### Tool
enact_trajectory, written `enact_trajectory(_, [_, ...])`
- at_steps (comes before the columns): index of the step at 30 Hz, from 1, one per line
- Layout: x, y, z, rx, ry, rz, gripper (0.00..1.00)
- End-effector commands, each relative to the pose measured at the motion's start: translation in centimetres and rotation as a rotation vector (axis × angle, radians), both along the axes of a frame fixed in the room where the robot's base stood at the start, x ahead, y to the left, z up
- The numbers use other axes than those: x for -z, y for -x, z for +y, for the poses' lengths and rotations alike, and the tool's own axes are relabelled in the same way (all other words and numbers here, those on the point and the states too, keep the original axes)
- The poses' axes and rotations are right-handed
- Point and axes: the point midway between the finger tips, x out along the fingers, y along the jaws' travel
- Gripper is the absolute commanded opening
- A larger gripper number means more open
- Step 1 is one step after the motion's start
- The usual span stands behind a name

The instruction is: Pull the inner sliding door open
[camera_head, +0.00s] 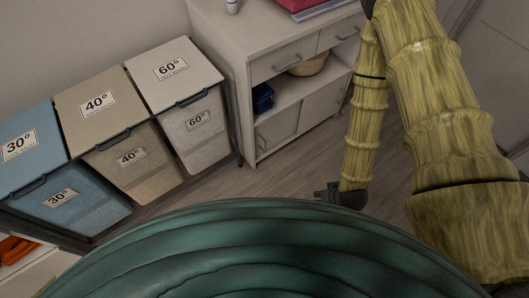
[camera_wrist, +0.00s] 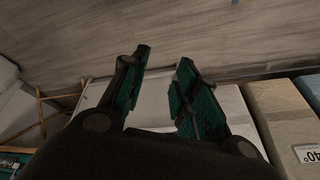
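The pale cabinet (camera_head: 237,52) stands at the back in the head view, with sliding door panels at its bottom. A left lower panel (camera_head: 278,128) and a right lower panel (camera_head: 322,104) both show. They look closed across the lower compartment, and I cannot tell for sure which is the inner one. My gripper (camera_head: 326,194) hangs low in front of the cabinet, to the right, apart from the doors. In the wrist view my gripper (camera_wrist: 163,60) has its two green-padded fingers spread, with nothing between them. The doors cannot be made out in the wrist view.
Several laundry hampers in blue, tan (camera_head: 101,101) and white (camera_head: 175,70) stand left of the cabinet. The cabinet's open shelf holds a blue item (camera_head: 263,98) and a basket (camera_head: 308,66). Wooden floor (camera_head: 263,182) lies clear in front of the cabinet.

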Motion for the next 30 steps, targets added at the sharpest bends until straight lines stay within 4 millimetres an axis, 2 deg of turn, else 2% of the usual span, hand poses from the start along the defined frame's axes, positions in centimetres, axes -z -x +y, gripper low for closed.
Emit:
enact_trajectory(1, [2.5,-1.3,0.2,-0.014,-0.009,-0.034,0.3])
enact_trajectory(9, [8.4,-7.9,1.9,-0.093,-0.064,-0.218,0.3])
enact_trajectory(21, [15.6,-16.6,4.7,-0.213,-0.158,-0.485,0.3])
enact_trajectory(30, [19.9,-22.0,7.0,-0.306,-0.237,-0.676,0.3])
